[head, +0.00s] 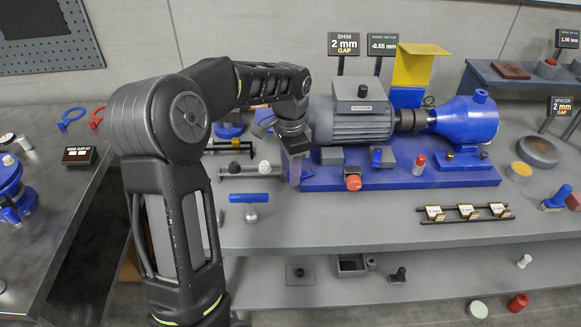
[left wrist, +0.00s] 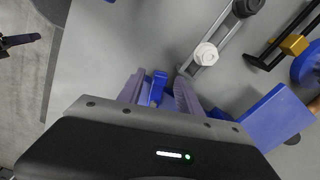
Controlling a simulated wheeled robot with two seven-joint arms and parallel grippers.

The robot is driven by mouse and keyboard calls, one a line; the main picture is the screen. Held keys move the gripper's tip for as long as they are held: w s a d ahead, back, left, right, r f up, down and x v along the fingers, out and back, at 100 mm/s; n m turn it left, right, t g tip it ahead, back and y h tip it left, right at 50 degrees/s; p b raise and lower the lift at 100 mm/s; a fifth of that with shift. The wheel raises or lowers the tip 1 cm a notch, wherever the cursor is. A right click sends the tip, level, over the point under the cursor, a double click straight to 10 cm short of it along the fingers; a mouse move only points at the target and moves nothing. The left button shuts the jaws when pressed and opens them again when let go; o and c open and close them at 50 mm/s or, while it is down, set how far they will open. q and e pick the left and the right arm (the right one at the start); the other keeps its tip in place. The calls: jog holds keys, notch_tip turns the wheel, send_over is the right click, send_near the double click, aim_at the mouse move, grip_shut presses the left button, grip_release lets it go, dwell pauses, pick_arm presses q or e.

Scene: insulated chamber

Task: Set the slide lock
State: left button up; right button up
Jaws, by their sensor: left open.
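A grey rail with a pale knob and a darker knob (head: 250,171) lies on the bench, left of the blue motor base; it looks like a slide, but no label confirms it. In the left wrist view the rail with its white knob (left wrist: 206,54) is just ahead and right of the fingers. My left gripper (head: 294,180) points down at the left end of the base. In the wrist view its fingers (left wrist: 157,84) are apart, with a small blue piece (left wrist: 158,90) showing between them; contact cannot be told. My right gripper is not in view.
The blue motor base (head: 430,176) carries a grey motor (head: 362,120). A blue T-shaped handle (head: 249,198) stands before the rail. A second bar with yellow (head: 232,145) lies behind it. The front bench strip is mostly clear; a small rack (head: 465,213) stands right.

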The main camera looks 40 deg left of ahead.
pick_arm(q)
jog(key=shift+c, duration=0.3)
grip_shut()
dwell(0.3)
